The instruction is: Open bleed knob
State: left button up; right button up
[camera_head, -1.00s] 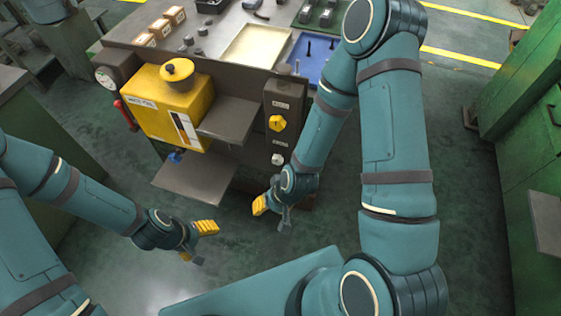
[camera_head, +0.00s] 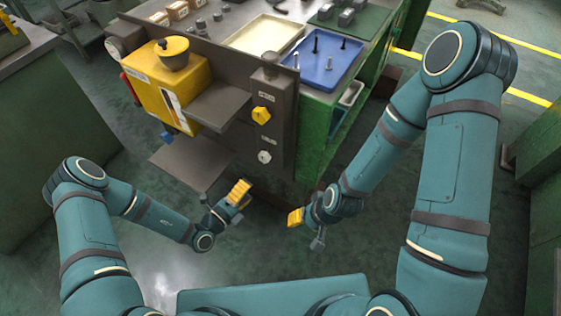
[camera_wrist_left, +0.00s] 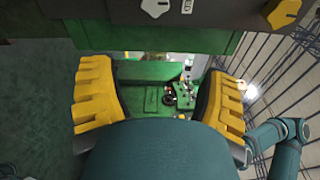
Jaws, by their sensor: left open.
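A dark panel on the front of the bench carries a yellow knob (camera_head: 261,115) and, below it, a white knob (camera_head: 264,156). Their labels are too small to read, so I cannot tell which is the bleed knob. A small blue valve (camera_head: 167,135) sits under the yellow tank. My left gripper (camera_head: 239,203) is below the panel, apart from both knobs. In the left wrist view its jaws (camera_wrist_left: 158,100) are open and empty; the white knob (camera_wrist_left: 155,8) and yellow knob (camera_wrist_left: 284,14) are at the top edge. My right gripper (camera_head: 306,230) hangs right of it, its jaws unclear.
The yellow tank (camera_head: 170,88) and grey shelves (camera_head: 195,165) stick out left of the knobs. A blue tray (camera_head: 322,62) and cream tray (camera_head: 262,36) lie on the bench top. Green cabinets stand at both sides. Floor in front is clear.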

aim_at(264, 160)
pick_arm(q)
jog(key=w+d+b, duration=0.1)
jog(key=w+d, duration=0.1)
jog(key=w, duration=0.2)
jog(key=w+d+n+t+y, duration=0.1)
jog(key=w+d, duration=0.1)
jog(key=w, duration=0.2)
jog(key=w+d+f+n+b, duration=0.1)
jog(key=w+d, duration=0.1)
jog(key=w, duration=0.2)
jog(key=shift+w+d+t+y+b, duration=0.25)
jog(key=shift+d+t+y+b, duration=0.1)
jog(key=shift+d+t+y, duration=0.05)
pick_arm(e)
jog(key=f, duration=0.2)
jog(key=shift+w+d+f, duration=0.15)
jog(key=shift+d+f, duration=0.2)
jog(key=shift+f, duration=0.05)
pick_arm(q)
jog(key=c, duration=1.3)
